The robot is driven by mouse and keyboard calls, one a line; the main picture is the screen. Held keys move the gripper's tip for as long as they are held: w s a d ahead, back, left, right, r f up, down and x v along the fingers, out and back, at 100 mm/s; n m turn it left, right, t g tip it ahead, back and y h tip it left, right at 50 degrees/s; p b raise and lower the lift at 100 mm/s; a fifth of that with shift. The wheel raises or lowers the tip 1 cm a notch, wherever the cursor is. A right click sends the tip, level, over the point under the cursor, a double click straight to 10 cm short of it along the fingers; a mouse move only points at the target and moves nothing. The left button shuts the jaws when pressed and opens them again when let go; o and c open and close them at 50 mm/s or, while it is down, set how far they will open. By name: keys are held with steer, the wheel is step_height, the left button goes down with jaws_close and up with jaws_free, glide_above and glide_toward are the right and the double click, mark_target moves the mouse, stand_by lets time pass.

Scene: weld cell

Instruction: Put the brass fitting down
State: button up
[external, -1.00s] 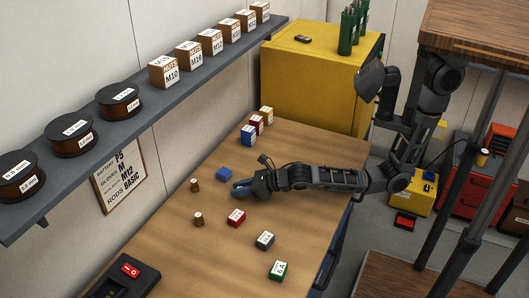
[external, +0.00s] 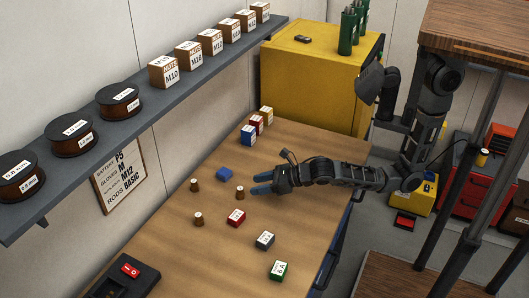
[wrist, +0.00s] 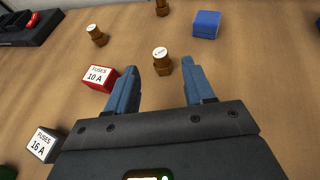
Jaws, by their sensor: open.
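A brass fitting (external: 240,192) with a white-labelled top stands upright on the wooden table (external: 180,240). My gripper (external: 262,183) is open and empty, with its blue fingers just to the right of this fitting and apart from it. In the wrist view the same fitting (wrist: 161,61) stands beyond and between the spread fingertips (wrist: 162,68). Two similar fittings stand further left, one upper (external: 194,185) and one lower (external: 199,219).
A blue block (external: 224,174) lies behind the fitting, and a red 10 A fuse box (external: 236,218) in front. Dark grey (external: 265,240) and green (external: 278,270) boxes stand nearer. Small boxes (external: 248,135) line the back. A switch unit (external: 128,275) is at the front left.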

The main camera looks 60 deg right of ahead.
steer(key=shift+v, duration=2.4)
steer(key=shift+r, duration=0.15)
